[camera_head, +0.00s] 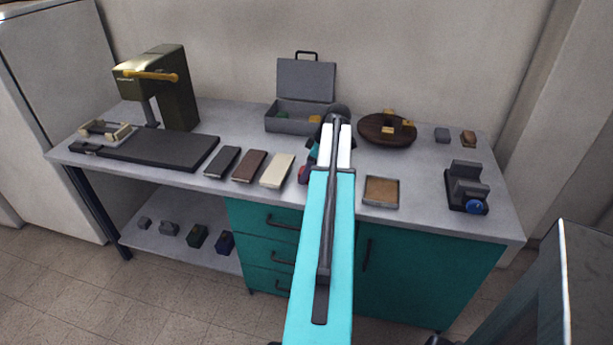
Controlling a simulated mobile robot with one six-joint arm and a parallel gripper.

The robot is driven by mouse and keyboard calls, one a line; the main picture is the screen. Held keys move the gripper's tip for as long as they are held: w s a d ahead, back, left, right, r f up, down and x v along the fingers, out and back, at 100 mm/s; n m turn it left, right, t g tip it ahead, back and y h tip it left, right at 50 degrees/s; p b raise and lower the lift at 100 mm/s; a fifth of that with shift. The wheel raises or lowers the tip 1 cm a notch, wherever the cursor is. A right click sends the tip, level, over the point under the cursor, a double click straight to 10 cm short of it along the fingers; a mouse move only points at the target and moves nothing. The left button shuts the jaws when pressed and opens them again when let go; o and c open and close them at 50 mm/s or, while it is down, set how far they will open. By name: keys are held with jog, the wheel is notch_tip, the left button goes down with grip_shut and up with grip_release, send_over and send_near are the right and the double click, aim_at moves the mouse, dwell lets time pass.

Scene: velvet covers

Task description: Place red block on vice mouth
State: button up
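The vice (467,188) stands near the front right of the bench. It is dark grey with two upright jaws, a gap between them and a blue knob at its front. A small dark red item (303,174) shows just left of my arm, partly hidden behind it. I cannot tell whether it is the red block. My cyan arm reaches up the middle of the view. The wrist end (338,112) is over the back middle of the bench, left of and apart from the vice. My fingertips are not clear, so I cannot tell if the gripper is open or holds anything.
A round wooden tray (366,128) with small yellow blocks, an open grey case (281,125) and a cork-coloured tray (381,204) are near my arm. Several flat slabs lie left of it. A press (176,105) stands far left.

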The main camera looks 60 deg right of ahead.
aim_at(303, 169)
jog(key=c, duration=0.4)
jog(key=shift+r, duration=0.15)
jog(key=shift+c, duration=0.2)
jog(key=shift+r+b, duration=0.4)
jog(key=shift+r, duration=1.05)
jog(key=shift+s+a+r, duration=0.15)
jog(key=shift+a, duration=0.05)
jog(key=s+a+r+b, duration=0.1)
jog(key=s+a+b, duration=0.1)
jog(key=s+a, duration=0.7)
jog(key=a, duration=0.3)
jog(key=shift+s+a+r, duration=0.15)
jog(key=shift+s+r, duration=0.05)
